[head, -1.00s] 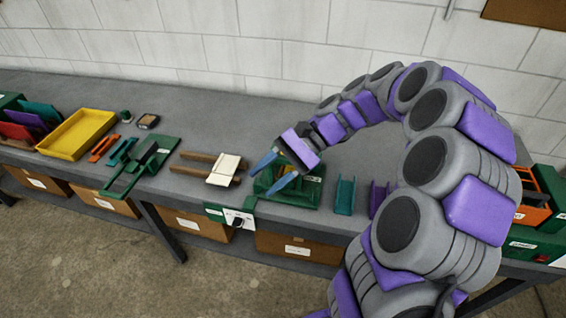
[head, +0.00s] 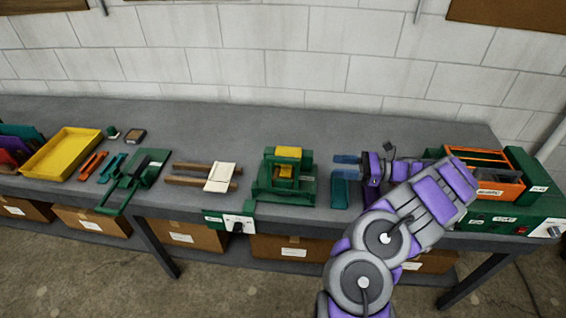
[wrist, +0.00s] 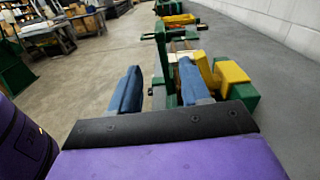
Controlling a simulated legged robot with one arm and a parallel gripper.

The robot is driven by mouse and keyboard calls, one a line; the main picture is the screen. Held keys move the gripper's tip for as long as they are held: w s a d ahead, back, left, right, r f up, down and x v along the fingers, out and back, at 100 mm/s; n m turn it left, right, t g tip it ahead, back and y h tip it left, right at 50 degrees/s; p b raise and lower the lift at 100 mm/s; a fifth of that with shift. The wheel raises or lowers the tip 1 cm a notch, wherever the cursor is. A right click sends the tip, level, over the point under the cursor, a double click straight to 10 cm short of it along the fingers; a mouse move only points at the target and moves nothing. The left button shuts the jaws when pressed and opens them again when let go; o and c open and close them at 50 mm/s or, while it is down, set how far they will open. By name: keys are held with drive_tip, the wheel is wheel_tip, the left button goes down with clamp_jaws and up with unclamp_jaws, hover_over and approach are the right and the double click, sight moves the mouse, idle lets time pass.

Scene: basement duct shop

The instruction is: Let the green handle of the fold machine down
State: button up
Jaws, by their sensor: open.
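My gripper (head: 345,167) is open and empty, its two blue fingers pointing left above the bench. It is right of a green machine with yellow blocks (head: 284,178); a gap shows between them. In the wrist view, an upright green bar with a dark-ended crosspiece (wrist: 161,60) stands beyond and between the blue fingers. Yellow and green parts (wrist: 233,75) are by the right finger. I cannot tell surely which machine is the fold machine. A flat green tool with a long green handle (head: 118,193) lies farther left.
A green-and-orange machine (head: 525,200) stands at the right end, behind my arm. A sheet on wooden bars (head: 221,177) and a yellow tray (head: 62,154) are left. The back of the bench (head: 215,118) is clear.

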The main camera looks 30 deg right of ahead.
sight(286, 163)
drive_tip(key=b+x, duration=0.2)
drive_tip(key=x, duration=1.4)
drive_tip(key=shift+w+a, duration=0.1)
drive_tip(key=shift+w, duration=0.05)
drive_tip(key=shift+w+a, duration=0.2)
drive_tip(key=shift+w, duration=0.1)
drive_tip(key=shift+c, duration=0.4)
drive_tip(key=shift+a, duration=0.1)
clamp_jaws()
